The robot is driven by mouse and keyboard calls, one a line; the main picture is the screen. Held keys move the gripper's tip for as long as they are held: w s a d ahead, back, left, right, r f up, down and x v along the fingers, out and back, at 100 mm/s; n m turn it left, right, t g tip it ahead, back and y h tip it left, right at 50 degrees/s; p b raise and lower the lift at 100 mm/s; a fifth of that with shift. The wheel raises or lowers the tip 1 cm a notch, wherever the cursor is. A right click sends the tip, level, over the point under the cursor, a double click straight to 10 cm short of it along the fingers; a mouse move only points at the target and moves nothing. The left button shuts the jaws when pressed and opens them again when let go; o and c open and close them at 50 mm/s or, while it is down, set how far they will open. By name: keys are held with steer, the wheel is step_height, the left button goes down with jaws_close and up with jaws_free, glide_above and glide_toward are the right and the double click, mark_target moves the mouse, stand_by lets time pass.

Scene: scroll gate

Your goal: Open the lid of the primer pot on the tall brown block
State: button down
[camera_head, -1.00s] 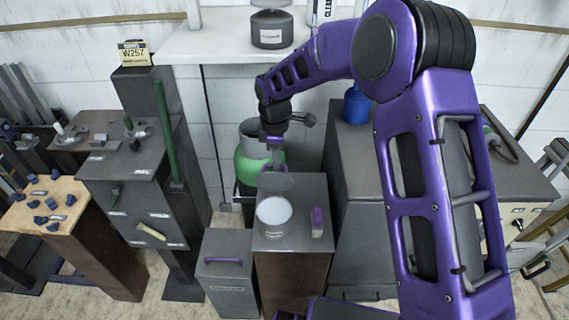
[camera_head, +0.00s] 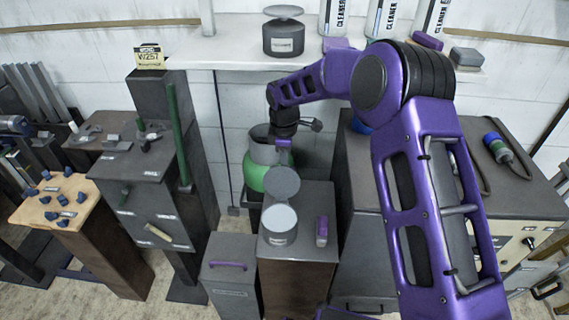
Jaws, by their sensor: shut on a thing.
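The primer pot (camera_head: 280,238) is a small grey pot with a pale round top. It stands on the tall brown block (camera_head: 296,268). Its dark grey round lid (camera_head: 282,183) is tilted up at the pot's far side, showing its broad face, and the pale inside of the pot is uncovered. My gripper (camera_head: 284,150) comes down from above and behind, at the lid's upper edge, and is shut on the lid. The fingertips are small and partly hidden here, so the exact grip point is unclear.
A purple-and-grey block (camera_head: 321,231) lies right of the pot. A lower grey box (camera_head: 232,272) with a purple handle stands left. A green canister (camera_head: 256,172) is behind.

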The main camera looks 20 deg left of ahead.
steer(key=shift+w+r, duration=0.3)
steer(key=c, duration=1)
jaws_free()
steer(key=shift+o, duration=0.6)
steer(key=shift+s+f, duration=0.1)
step_height(320, 180, up, 12)
steer(key=shift+s, duration=0.35)
steer(key=shift+d, duration=0.1)
